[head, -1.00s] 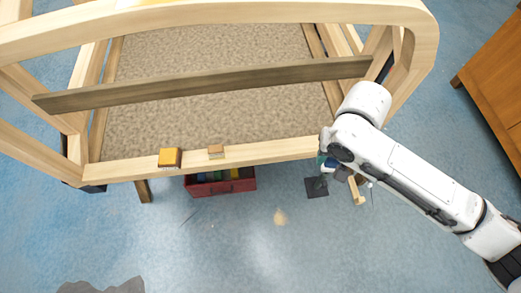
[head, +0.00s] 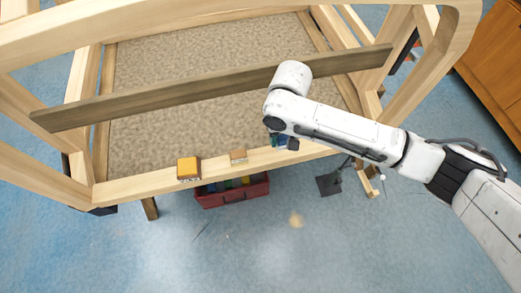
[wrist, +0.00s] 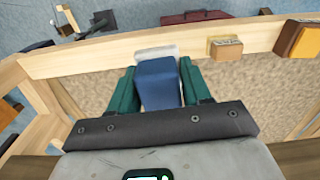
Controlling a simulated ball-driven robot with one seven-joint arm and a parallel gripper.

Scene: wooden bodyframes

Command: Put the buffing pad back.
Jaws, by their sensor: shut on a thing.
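The buffing pad looks like a blue block (wrist: 158,84) with a pale, whitish layer (wrist: 157,53) at its far end in the wrist view. My gripper (wrist: 158,88) is shut on it, with one green finger on each side. In the head view my gripper (head: 284,142) is over the front wooden rail (head: 130,187), right of a small brown block, and my arm hides most of the pad. The pale end overlaps the rail in the wrist view; I cannot tell whether it touches.
A small brown block (head: 238,156) and an orange-yellow block (head: 188,168) sit on the rail. A red toolbox (head: 232,193) lies on the floor below. A dark beam (head: 180,92) crosses the frame behind my gripper. A wooden cabinet (head: 490,62) stands at right.

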